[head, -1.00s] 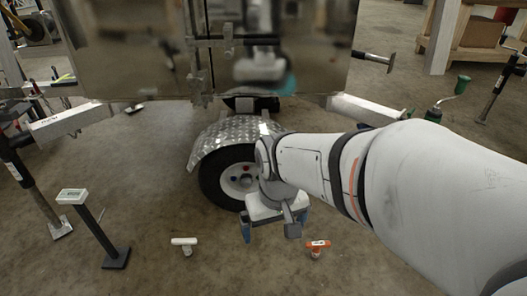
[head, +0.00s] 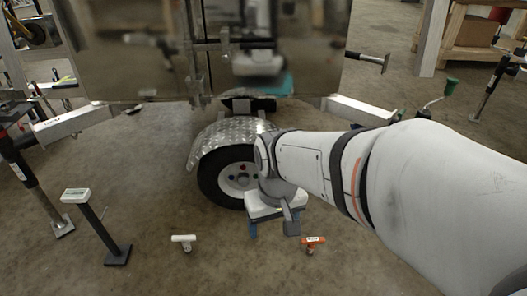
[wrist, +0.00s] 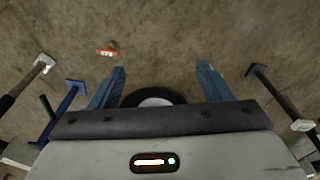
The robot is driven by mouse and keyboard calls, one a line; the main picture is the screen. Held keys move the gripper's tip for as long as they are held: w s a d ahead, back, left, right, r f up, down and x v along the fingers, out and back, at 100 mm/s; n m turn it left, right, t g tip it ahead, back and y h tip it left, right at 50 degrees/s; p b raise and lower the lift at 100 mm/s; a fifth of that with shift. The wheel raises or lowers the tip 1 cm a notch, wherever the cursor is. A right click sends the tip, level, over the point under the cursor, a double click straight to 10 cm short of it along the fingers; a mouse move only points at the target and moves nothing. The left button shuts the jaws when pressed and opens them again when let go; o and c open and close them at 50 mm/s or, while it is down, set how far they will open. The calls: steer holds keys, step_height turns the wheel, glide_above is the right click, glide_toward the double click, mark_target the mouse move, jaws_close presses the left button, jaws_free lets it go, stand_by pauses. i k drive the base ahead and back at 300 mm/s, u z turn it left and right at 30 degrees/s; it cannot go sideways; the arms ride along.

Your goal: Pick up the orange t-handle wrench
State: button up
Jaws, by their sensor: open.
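The orange t-handle wrench (head: 313,241) stands on the concrete floor in the head view, its handle on top, just right of and below my gripper (head: 272,230). In the wrist view the wrench (wrist: 107,52) shows up and left of my gripper (wrist: 162,78), beyond the left finger. My gripper is open and points down above the floor, with nothing between its blue fingers but floor and part of a dark round wheel farther off. The gripper is apart from the wrench.
A white t-handle tool (head: 184,240) stands on the floor to the left. A trailer wheel (head: 228,178) under a metal fender (head: 225,135) is behind my gripper. A dark post with a display (head: 100,225) stands at left. Floor around the wrench is clear.

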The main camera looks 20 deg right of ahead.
mark_target(311, 242)
steer(key=u, duration=0.05)
steer(key=k, duration=0.4)
steer(key=z, duration=1.5)
steer(key=i, duration=0.6)
steer(key=u, duration=0.4)
